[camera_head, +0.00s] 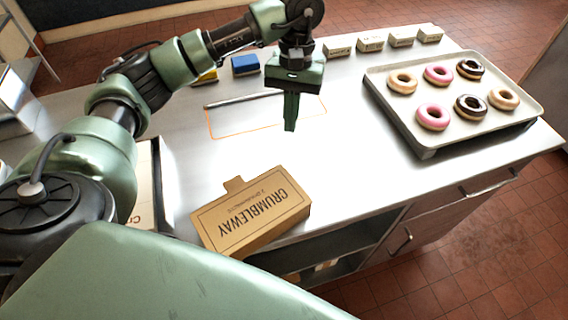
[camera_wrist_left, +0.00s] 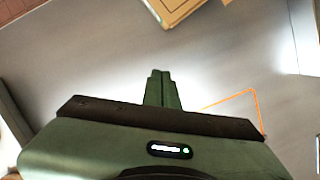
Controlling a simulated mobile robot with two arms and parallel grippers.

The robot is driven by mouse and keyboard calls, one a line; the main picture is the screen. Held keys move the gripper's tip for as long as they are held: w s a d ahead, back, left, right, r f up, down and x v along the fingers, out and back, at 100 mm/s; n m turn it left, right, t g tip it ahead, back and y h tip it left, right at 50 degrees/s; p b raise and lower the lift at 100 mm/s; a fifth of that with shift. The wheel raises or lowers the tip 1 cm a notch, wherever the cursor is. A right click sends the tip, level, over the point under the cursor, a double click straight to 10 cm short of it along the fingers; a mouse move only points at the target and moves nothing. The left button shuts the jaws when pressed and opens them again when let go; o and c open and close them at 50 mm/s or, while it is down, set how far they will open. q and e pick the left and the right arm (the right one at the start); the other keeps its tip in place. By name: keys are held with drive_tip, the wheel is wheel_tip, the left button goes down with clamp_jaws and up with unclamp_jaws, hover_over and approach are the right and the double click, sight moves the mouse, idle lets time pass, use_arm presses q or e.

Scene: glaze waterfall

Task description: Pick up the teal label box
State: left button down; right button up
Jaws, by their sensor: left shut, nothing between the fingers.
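I see no box that is clearly teal in either view. A blue box (camera_head: 245,64) and a yellow box (camera_head: 206,77), partly covered by my arm, stand at the back of the counter. My left gripper (camera_head: 290,128) points down over the middle of the counter, in front of the blue box and to its right. Its fingers are together with nothing between them; they also show shut in the left wrist view (camera_wrist_left: 160,76). My right gripper is not in view.
A tan CRUMBLEWAY carton (camera_head: 251,211) lies at the front edge; it shows in the wrist view (camera_wrist_left: 176,8). A tray (camera_head: 432,141) of several donuts stands right. Several small pale boxes (camera_head: 370,43) line the back. A metal rod (camera_head: 240,100) lies by an orange outline (camera_head: 210,128).

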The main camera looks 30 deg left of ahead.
use_arm(q)
drive_tip(key=p+x, duration=0.3)
drive_tip(key=x, duration=0.5)
drive_tip(key=shift+s+f, duration=0.1)
drive_tip(key=shift+s, duration=0.1)
drive_tip(key=s+p, duration=0.1)
drive_tip(key=s+d+p, duration=0.1)
drive_tip(key=s, duration=0.1)
drive_tip(key=shift+f, duration=0.1)
drive_tip(key=shift+s+d+f+p, duration=0.1)
drive_tip(key=shift+s+d+p, duration=0.05)
drive_tip(key=shift+s+p, duration=0.2)
